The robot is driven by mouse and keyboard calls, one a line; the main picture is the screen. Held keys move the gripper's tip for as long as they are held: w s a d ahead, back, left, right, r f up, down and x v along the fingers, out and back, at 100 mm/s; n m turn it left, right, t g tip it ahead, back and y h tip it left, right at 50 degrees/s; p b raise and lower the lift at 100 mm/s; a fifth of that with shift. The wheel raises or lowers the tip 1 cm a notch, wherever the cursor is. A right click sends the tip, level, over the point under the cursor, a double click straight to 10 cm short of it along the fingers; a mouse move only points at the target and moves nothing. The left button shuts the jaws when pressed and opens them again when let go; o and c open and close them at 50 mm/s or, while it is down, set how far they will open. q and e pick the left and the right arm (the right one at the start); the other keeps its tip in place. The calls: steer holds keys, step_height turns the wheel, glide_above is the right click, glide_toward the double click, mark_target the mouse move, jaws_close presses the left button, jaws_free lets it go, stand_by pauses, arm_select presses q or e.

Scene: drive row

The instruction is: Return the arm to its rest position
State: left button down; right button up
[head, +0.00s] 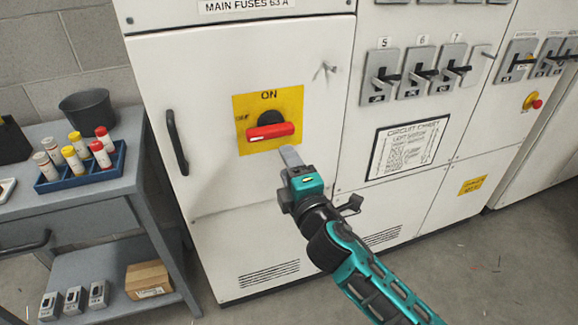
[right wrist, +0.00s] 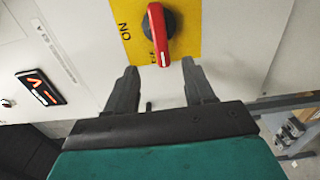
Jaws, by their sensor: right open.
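My right gripper (head: 291,155) reaches in from the lower right of the head view, in front of the white cabinet (head: 215,185). It is open and empty. Its fingertip shows just below and right of the red switch handle (head: 271,132), which lies about horizontal on a yellow plate (head: 242,109) marked ON. In the right wrist view the two fingers of the gripper (right wrist: 160,72) are spread, and the lower end of the red handle (right wrist: 156,30) appears between and beyond them. I see no contact, but the exact gap is hard to tell. My left gripper is not in view.
A grey bench (head: 100,195) at the left holds a blue tray (head: 62,184) of several bottles and a dark bucket (head: 88,110). A cardboard box (head: 148,280) sits on its lower shelf. Lever switches (head: 414,78) project from the panel to the right. Floor at lower right is clear.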

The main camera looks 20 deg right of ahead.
steer(key=s+d+f+m+g+y, duration=0.1)
steer(key=s+f+m+g, duration=0.6)
steer(key=s+f+m, duration=0.9)
steer(key=s+d+f, duration=0.1)
steer(key=s+f, duration=0.4)
steer(key=shift+d+f, duration=0.15)
steer(key=shift+f, duration=0.05)
steer(key=shift+c, duration=0.7)
steer(key=shift+s+d, duration=0.1)
steer(key=shift+d, duration=0.05)
steer(key=shift+c, duration=0.3)
